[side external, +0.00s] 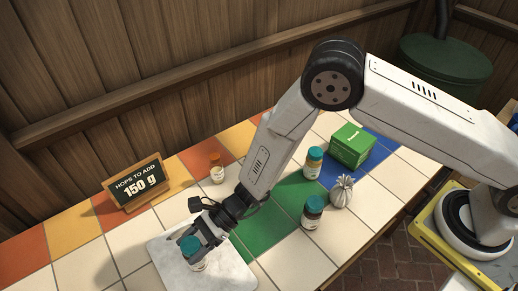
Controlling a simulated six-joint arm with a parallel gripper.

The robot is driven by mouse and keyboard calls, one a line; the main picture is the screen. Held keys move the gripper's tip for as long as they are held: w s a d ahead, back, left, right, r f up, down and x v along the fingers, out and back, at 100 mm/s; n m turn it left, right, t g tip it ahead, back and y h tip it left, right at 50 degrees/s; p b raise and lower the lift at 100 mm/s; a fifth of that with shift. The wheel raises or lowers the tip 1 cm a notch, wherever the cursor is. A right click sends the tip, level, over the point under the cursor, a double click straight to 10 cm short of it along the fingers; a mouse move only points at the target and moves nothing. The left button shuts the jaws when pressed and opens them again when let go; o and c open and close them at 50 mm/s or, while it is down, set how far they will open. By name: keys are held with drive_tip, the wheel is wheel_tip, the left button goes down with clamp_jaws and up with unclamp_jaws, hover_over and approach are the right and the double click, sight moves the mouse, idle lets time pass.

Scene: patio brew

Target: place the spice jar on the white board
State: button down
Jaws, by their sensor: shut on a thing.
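A white board (158,258) lies on the tiled counter at the front left. My gripper (200,243) is over the board and shut on a small spice jar (196,261) with a teal lid and a pale label. The jar looks upright. It is over the board's middle, low down, and I cannot tell if its base touches the board. The fingers hide part of the jar.
An orange-capped bottle (217,172) stands behind the board. A "150 g" sign (136,184) stands at the left.

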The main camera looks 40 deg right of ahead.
drive_tip(key=shift+f, duration=0.2)
unclamp_jaws()
drive_tip(key=shift+r, duration=0.1)
drive_tip(key=shift+d+r, duration=0.25)
drive_tip(key=shift+d, duration=0.2)
drive_tip(key=v, duration=1.1)
drive_tip(key=shift+d+f, duration=0.1)
idle(0.3)
